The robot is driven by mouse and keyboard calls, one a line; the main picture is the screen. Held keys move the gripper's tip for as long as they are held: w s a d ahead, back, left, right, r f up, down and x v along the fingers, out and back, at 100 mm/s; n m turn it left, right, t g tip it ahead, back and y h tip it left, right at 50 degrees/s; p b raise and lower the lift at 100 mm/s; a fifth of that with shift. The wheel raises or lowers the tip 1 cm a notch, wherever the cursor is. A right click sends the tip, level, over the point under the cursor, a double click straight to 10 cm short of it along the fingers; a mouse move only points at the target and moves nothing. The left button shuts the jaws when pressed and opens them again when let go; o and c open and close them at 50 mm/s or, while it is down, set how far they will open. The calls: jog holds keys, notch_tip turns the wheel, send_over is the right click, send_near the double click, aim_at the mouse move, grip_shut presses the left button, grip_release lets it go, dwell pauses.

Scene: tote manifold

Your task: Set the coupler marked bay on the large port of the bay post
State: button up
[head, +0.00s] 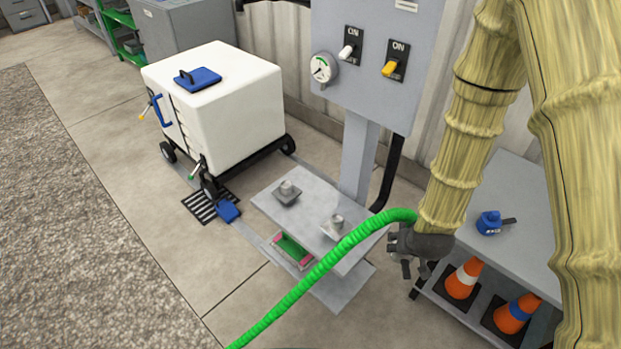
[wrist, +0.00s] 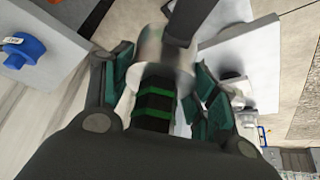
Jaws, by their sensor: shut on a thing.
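My gripper (head: 404,258) is at the right end of the grey shelf on the bay post (head: 356,165). In the wrist view its fingers (wrist: 160,88) are shut on a pale cylindrical coupler (wrist: 150,48) with a dark part at its far end and black and green bands nearer me. No marking is readable on it. The green hose (head: 335,255) runs up to my gripper. Two metal ports on square bases stand on the shelf: a left port (head: 287,190) and a right port (head: 333,226). I cannot tell which is larger. The held coupler is apart from both.
A blue coupler (head: 489,222) with a white label stands on the grey side table (head: 520,190), above orange cones (head: 462,279). A white wheeled tank (head: 225,95) stands at left. The post's panel (head: 375,60) has a gauge and two switches. A green-lined tray (head: 292,250) lies below the shelf.

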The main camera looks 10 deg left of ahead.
jog(key=w+a+r+n+y+p, duration=0.1)
jog(key=w+a+n, duration=0.1)
jog(key=a, duration=0.3)
jog(key=w+a+r+n+y, duration=0.1)
jog(key=w+a+r+n, duration=0.15)
jog(key=a, duration=0.35)
notch_tip(320, 180, up, 5)
jog(key=n+g+y+p, duration=0.1)
jog(key=n+g+y, duration=0.2)
jog(key=n, duration=0.3)
send_over(336, 217)
jog(key=shift+s+d, duration=0.15)
jog(key=shift+d, duration=0.05)
jog(key=shift+f, duration=0.15)
jog(key=shift+f+b, duration=2.35)
jog(key=shift+f, duration=0.1)
jog(key=shift+f+b, duration=1.5)
jog(key=shift+f, duration=1.95)
jog(key=o, duration=1.4)
